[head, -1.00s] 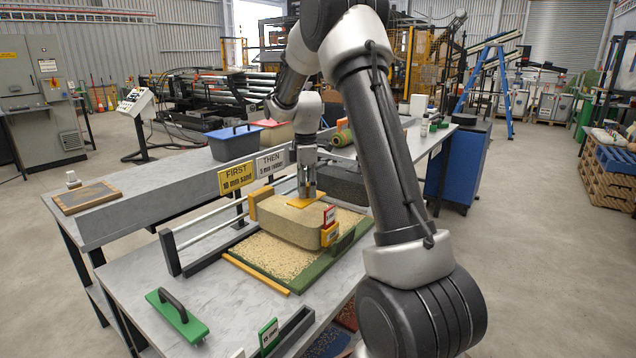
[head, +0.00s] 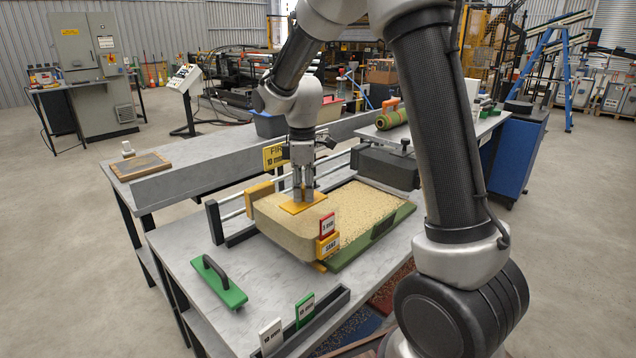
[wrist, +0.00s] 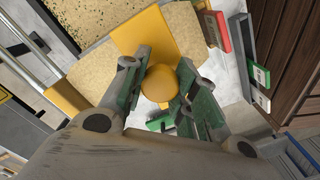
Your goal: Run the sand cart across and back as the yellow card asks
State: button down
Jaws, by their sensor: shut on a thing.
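The sand cart (head: 290,228) is a pale sand-coloured block with a yellow plate (head: 304,207) on top. It sits over the near left end of the green-edged tray (head: 376,243). A red tag (head: 327,225) and a yellow "SAND" tag (head: 329,246) are on its right side. My gripper (head: 303,192) is shut on the cart's yellow knob, which shows between the fingers in the wrist view (wrist: 157,84). The yellow card (head: 275,157) stands behind, partly covered by my arm; "FIRST" and "10 mm" are only partly readable.
Silver rails (head: 285,187) run behind the tray, with a dark grey box (head: 388,165) at their far end. A green float (head: 219,283) lies at the front left. A holder (head: 318,307) with small tags is at the front edge. Pale granules (head: 362,208) cover the tray's right part.

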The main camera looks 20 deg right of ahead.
aim_at(286, 209)
jog(key=shift+s+a, duration=0.35)
jog(key=shift+a, duration=0.55)
jog(key=shift+s+a, duration=0.3)
jog(key=shift+a, duration=0.65)
jog(key=shift+s+a, duration=0.35)
jog(key=shift+a, duration=0.55)
jog(key=c, duration=1.1)
grip_release()
jog(key=shift+s+a, duration=0.1)
jog(key=shift+a, duration=0.1)
jog(key=shift+d, duration=0.1)
jog(key=shift+r, duration=0.2)
notch_tip(286, 209, up, 12)
jog(key=shift+f, duration=0.15)
